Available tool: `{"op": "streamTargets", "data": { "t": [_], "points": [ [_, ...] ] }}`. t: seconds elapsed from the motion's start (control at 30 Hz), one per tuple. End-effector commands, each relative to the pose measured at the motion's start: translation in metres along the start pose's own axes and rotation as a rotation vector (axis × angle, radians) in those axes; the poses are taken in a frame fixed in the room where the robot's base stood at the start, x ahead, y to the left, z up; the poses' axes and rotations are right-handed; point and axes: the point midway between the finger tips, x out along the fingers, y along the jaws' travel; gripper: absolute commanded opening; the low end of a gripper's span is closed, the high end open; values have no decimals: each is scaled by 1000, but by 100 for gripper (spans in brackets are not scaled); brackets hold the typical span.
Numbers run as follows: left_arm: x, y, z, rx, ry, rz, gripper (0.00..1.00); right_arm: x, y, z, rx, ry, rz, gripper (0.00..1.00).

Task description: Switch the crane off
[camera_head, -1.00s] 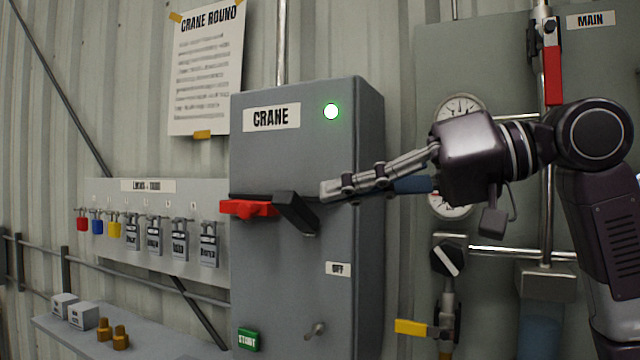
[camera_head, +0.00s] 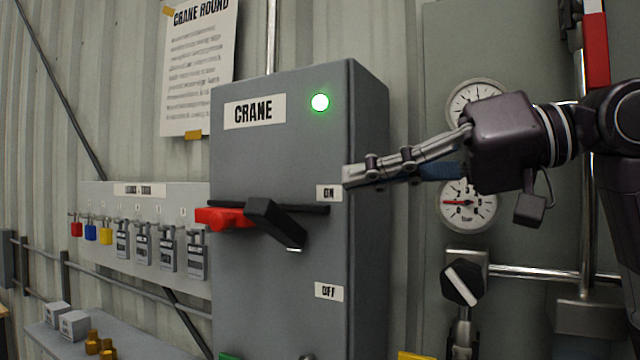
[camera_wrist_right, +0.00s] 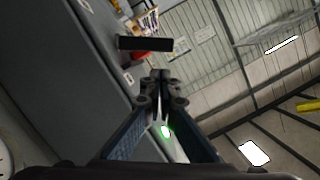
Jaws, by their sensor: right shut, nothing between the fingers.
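The grey crane box (camera_head: 265,310) carries a CRANE label (camera_head: 254,111), a lit green lamp (camera_head: 320,102), an ON label (camera_head: 329,193) and an OFF label (camera_head: 328,290). Its switch handle has a red part (camera_head: 222,218) and a black grip (camera_head: 274,224), and lies roughly level near the ON label. The black grip also shows in the right wrist view (camera_wrist_right: 146,44). My right gripper (camera_head: 349,178) is shut and empty, to the right of the handle and slightly above it, near the ON label. It also shows in the right wrist view (camera_wrist_right: 158,76). My left gripper is out of view.
A padlock board (camera_head: 140,265) hangs left of the box, above a shelf (camera_head: 50,335) with small blocks and brass pieces. Right of the box are pressure gauges (camera_head: 468,206), a black valve knob (camera_head: 461,282) and metal pipes (camera_head: 540,272) on a grey panel.

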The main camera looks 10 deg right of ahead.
Motion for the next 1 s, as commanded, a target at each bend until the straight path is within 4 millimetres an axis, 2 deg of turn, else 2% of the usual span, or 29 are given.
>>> {"op": "streamTargets", "data": {
  "t": [0.3, 0.5, 0.7, 1.0],
  "points": [
    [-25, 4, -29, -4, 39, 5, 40, 54, -2, -2, 2, -5, -2, 0],
    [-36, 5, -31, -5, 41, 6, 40, 82, -2, -1, 1, -3, -1, 0],
    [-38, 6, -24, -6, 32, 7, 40, 94, -1, 0, 0, -1, -1, 0],
    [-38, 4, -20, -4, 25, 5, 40, 94, -1, 0, -1, 0, -1, 0]
  ]
}}
